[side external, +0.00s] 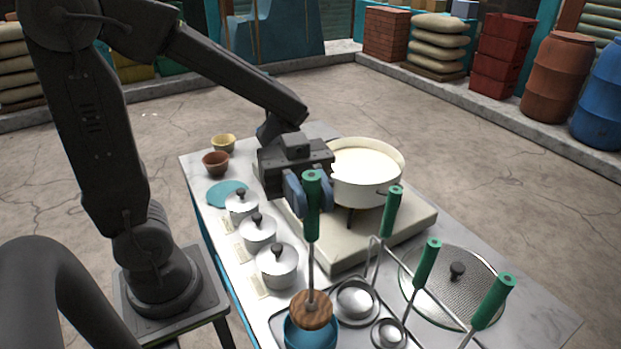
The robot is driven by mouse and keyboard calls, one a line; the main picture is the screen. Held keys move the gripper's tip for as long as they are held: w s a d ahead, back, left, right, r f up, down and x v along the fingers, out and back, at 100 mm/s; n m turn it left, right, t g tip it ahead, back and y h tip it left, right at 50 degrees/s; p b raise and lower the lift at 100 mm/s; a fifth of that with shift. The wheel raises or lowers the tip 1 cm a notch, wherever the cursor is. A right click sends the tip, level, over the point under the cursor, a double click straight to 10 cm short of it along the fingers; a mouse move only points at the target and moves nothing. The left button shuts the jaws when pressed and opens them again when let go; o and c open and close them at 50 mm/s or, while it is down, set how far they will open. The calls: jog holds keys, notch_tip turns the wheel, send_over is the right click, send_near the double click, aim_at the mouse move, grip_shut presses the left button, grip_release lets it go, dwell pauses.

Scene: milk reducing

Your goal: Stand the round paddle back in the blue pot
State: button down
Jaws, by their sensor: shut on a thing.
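The round paddle has a green handle (312,228), a thin metal shaft and a round brown wooden head (311,309). My gripper (308,195) is shut on the upper part of the green handle, and the paddle hangs nearly upright with its head down. The blue pot (310,341) is at the bottom of the side external view, partly cut by the frame edge. The wooden head overlaps the pot's opening in the picture. I cannot tell whether it is just above the rim or slightly inside. The head hides part of the pot's mouth.
Ladles with green handles (391,212) stand close right of the paddle. Small lidded pots (277,268) line the left. A white pan of milk (366,170) stands on a pale slab behind. A mesh disc (470,295) lies at right; bare tabletop (535,312) lies beyond it.

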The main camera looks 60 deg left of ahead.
aim_at(310, 242)
jog(key=shift+f, duration=4.05)
jog(key=c, duration=0.9)
grip_release()
jog(key=w+a, duration=0.2)
jog(key=a, duration=1.1)
jog(key=shift+w+a, duration=0.3)
